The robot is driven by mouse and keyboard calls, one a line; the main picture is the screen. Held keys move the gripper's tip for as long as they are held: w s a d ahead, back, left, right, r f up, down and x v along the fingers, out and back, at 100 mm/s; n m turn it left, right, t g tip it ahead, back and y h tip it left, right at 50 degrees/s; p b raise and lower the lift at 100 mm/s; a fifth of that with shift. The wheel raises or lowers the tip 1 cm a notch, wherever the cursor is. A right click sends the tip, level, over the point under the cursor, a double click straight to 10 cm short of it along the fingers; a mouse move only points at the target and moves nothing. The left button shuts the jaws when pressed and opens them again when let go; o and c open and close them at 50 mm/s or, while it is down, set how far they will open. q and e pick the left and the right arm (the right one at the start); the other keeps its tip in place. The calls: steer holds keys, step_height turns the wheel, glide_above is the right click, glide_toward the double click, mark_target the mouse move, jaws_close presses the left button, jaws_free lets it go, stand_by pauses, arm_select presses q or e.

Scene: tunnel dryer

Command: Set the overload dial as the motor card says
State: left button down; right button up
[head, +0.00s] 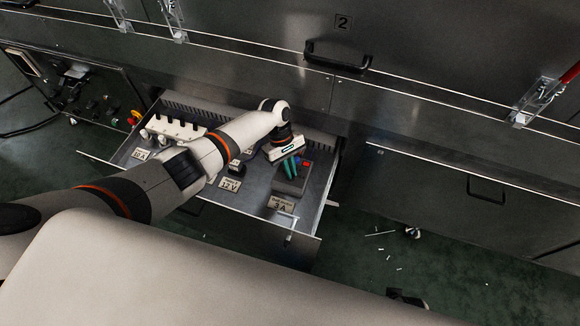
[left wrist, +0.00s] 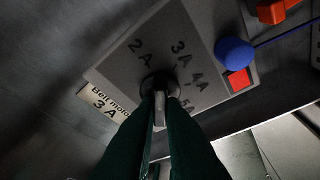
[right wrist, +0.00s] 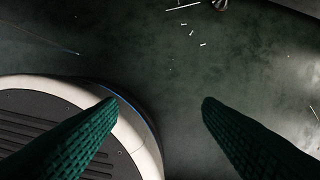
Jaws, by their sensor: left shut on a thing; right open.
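The overload relay is a grey box (head: 290,182) in the open drawer; its face (left wrist: 196,38) shows large in the left wrist view, marked 2 A, 3 A, 4 A and 5 A. Its dial (left wrist: 158,84) is a dark round base with a grey bar knob. My left gripper (head: 290,167) is shut on the knob, its green fingertips (left wrist: 160,102) on both sides. The fingers partly cover the dial, and I cannot tell which mark it points at. The motor card (left wrist: 108,99) beside the box reads "Belt motor 3 A". My right gripper (right wrist: 155,103) is open and empty above the floor.
A blue button (left wrist: 234,51) and a red button (left wrist: 239,80) sit close to the dial. Other labelled parts and cards (head: 231,184) fill the drawer (head: 252,203) to the left. Small white bits (head: 390,258) lie on the green floor at right.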

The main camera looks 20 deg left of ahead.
arm_select(q)
steer(key=shift+d+m, duration=0.1)
steer(key=shift+m, duration=0.5)
steer(key=m+g+y+b, duration=0.1)
steer(key=m, duration=0.2)
steer(key=shift+m+y, duration=0.3)
steer(key=shift+m, duration=0.2)
arm_select(e)
steer(key=r, duration=0.1)
steer(key=w+r, duration=0.1)
steer(key=r, duration=0.1)
steer(key=shift+w+a, duration=0.1)
arm_select(q)
steer(key=shift+w, duration=0.1)
steer(key=c, duration=1.5)
jaws_free()
